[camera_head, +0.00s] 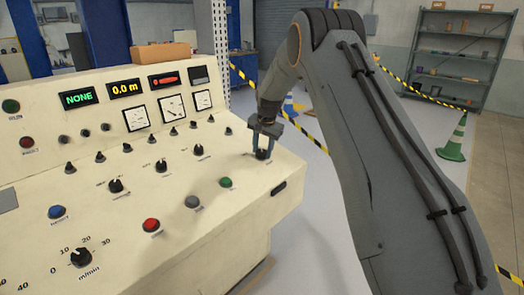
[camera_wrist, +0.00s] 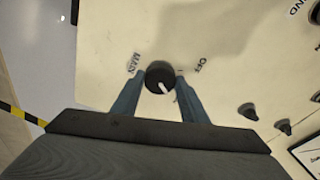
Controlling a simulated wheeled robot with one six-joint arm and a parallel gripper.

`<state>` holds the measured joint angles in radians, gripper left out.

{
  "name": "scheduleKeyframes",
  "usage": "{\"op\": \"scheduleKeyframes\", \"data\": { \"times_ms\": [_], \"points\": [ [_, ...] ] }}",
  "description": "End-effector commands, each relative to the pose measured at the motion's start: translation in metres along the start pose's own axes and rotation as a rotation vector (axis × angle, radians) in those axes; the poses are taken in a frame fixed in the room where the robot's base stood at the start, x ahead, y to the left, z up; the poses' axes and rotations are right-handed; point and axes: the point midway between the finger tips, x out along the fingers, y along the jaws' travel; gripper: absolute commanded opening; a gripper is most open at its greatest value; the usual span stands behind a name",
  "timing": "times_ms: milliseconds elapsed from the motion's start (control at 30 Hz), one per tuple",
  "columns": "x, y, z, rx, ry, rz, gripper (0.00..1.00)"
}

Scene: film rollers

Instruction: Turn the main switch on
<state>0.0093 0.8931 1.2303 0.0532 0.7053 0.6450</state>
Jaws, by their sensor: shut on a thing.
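The main switch is a black rotary knob (camera_wrist: 160,76) with a white pointer line, set on the cream panel between the printed labels MAIN and OFF. In the wrist view its pointer lies toward the lower right. My gripper (camera_wrist: 159,82) has one finger on each side of the knob and is shut on it. In the head view my gripper (camera_head: 264,148) reaches down to the same knob (camera_head: 263,155) near the right edge of the console, and the fingers partly hide it.
A green cone (camera_head: 455,140) and a shelf (camera_head: 455,58) stand behind barrier tape at the right.

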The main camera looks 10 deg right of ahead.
Motion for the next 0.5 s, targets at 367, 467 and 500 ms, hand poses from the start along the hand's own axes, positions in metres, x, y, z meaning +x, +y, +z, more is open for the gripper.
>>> {"op": "scheduleKeyframes", "data": {
  "times_ms": [367,467,500],
  "points": [
    [0.0003,0.0002,0.0006,0.000,-0.001,0.001,0.58],
    [-0.0016,-0.0001,0.0004,0.000,-0.001,0.000,0.58],
    [-0.0037,-0.0003,0.0002,0.000,0.000,0.000,0.58]
  ]
}}
